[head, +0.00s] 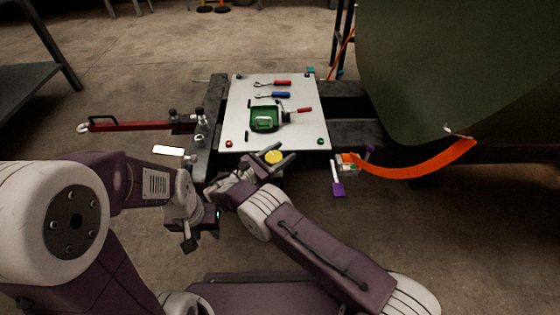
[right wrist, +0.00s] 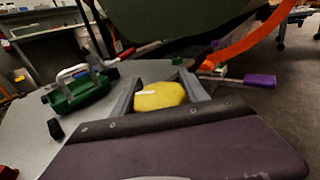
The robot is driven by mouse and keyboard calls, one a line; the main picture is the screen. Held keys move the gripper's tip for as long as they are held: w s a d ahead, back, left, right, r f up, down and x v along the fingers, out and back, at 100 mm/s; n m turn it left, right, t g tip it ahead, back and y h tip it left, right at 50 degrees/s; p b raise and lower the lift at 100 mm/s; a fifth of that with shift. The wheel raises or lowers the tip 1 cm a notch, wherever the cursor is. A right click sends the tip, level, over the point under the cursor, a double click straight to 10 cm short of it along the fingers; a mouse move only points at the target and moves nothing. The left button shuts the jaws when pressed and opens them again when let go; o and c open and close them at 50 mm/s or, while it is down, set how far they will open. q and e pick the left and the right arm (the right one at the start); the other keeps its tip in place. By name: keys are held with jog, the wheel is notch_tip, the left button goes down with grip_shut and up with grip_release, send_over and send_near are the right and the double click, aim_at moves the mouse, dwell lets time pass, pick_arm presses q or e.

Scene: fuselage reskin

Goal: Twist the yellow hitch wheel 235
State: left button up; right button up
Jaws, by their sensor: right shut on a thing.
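The yellow hitch wheel (head: 273,157) is at the near edge of the white board. My right gripper (head: 271,163) reaches it from the near side and is shut on it. In the right wrist view the yellow wheel (right wrist: 160,96) sits between the two grey fingers (right wrist: 158,92), with a small pale mark on its top. The lower part of the wheel is hidden by the gripper body. My left gripper (head: 190,226) is left of and below the wheel, clear of it; its fingers are too unclear to read.
The white board (head: 240,133) carries a green tool (head: 265,119) and red-handled and blue-handled tools. A red tow bar (head: 135,125) lies to the left. An orange strap (head: 425,168) and a purple-handled tool (head: 338,188) are to the right, beside a large green panel (head: 470,70).

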jog(key=shift+s+d+m+g+h+b, duration=0.1)
jog(key=shift+s+m+g+h+b, duration=0.05)
jog(key=shift+m+g+h+b, duration=0.65)
jog(key=o, duration=1.4)
jog(key=shift+c, duration=0.2)
